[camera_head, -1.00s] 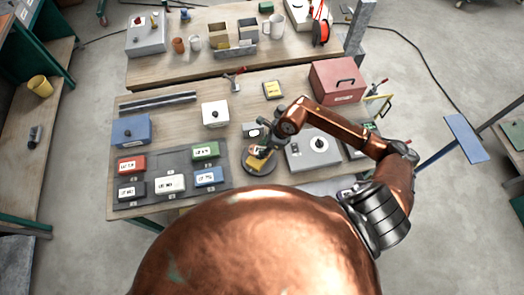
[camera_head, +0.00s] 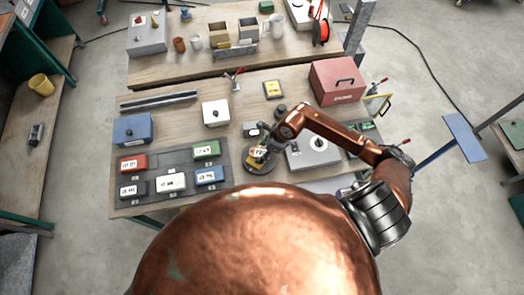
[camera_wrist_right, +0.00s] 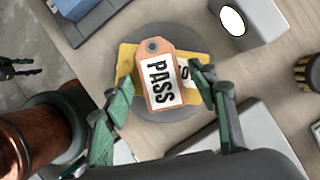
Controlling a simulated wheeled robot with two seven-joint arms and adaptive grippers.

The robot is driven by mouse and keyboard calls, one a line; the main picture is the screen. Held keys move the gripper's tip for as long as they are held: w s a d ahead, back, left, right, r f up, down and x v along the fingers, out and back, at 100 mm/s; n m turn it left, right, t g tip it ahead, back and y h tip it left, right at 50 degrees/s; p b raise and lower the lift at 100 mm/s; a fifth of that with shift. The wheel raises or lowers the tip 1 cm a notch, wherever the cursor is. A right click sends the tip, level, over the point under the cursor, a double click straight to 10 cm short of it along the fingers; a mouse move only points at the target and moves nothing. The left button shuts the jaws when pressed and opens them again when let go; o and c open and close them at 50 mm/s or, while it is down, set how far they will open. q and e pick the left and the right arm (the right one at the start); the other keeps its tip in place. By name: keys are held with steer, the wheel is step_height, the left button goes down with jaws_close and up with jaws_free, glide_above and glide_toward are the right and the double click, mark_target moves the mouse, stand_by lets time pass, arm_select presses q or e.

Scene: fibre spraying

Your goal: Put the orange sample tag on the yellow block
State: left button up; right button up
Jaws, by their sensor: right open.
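The orange sample tag (camera_wrist_right: 153,47), printed PASS, shows face up in the right wrist view. It overlaps the yellow block (camera_wrist_right: 126,62) and appears to lie on its top, reaching past its near edge. The block sits on a dark round plate (camera_wrist_right: 180,32); in the head view the block (camera_head: 252,164) is at the table's near edge, partly hidden by my gripper. My right gripper (camera_wrist_right: 160,88) is open, with one finger on each side of the tag; in the head view it is above the block (camera_head: 262,148).
A tray (camera_head: 119,204) of labelled coloured boxes lies left of the plate. A grey box with a knob (camera_head: 313,150) stands to the right, under my arm. The wood behind the tray is partly clear.

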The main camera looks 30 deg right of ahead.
steer(key=shift+r, duration=0.15)
steer(key=b+v, duration=0.3)
steer(key=v, duration=0.9)
steer(key=shift+w, duration=0.1)
